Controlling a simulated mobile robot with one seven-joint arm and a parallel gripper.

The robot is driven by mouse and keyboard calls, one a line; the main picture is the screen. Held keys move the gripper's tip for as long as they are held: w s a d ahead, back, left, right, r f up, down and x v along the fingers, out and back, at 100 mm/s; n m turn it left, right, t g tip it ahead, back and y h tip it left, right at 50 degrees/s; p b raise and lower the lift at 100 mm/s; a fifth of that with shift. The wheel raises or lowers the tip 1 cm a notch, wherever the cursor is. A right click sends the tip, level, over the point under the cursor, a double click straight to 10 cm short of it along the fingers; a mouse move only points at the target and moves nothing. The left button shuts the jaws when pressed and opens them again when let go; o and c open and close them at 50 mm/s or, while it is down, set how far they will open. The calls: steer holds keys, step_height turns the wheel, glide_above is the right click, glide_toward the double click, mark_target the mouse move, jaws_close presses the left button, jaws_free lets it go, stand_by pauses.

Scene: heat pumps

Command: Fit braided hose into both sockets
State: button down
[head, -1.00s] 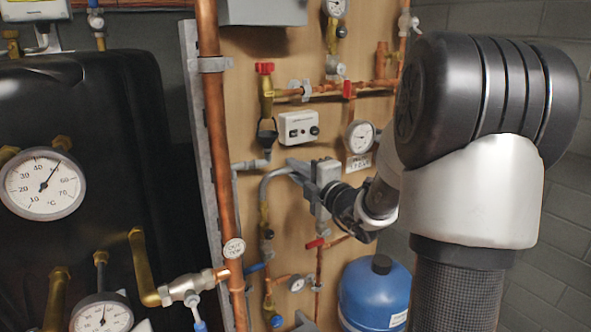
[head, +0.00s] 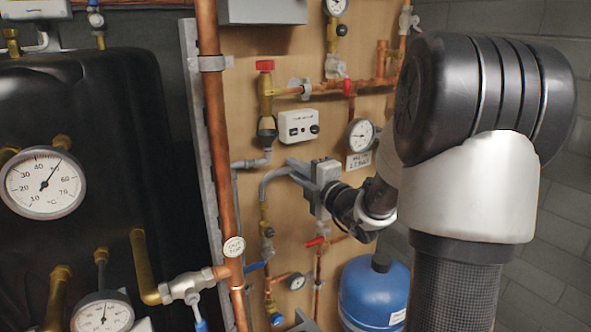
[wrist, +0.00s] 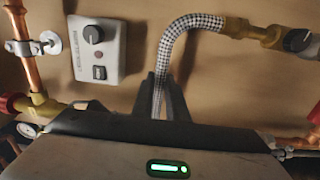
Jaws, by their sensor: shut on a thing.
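The braided hose (wrist: 178,42) is grey and checked in the wrist view. One end meets a brass fitting (wrist: 235,27) at the upper right; from there it bends down between my fingers. In the head view the hose (head: 268,184) arcs up from the brass fitting (head: 263,212) to my gripper (head: 300,170). My gripper, also in the wrist view (wrist: 163,95), is shut on the hose. The hose's other end is hidden by the gripper. A brass valve with a red knob (head: 265,85) stands above, with a black part (head: 267,130) below it.
A white control box (head: 299,126) and a gauge (head: 360,135) are fixed on the wooden board close to the gripper. A thick copper pipe (head: 212,120) runs down to its left. A blue tank (head: 374,295) stands below.

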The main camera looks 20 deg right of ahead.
steer(key=shift+f+b, duration=0.7)
steer(key=shift+f, duration=1)
stand_by(1.5)
steer(key=c, duration=1.7)
jaws_free()
steer(key=shift+o, duration=0.2)
steer(key=s+d+p, duration=0.1)
steer(key=s+p, duration=0.1)
steer(key=s, duration=0.6)
steer(key=shift+s+d, duration=0.2)
steer(key=shift+d, duration=0.1)
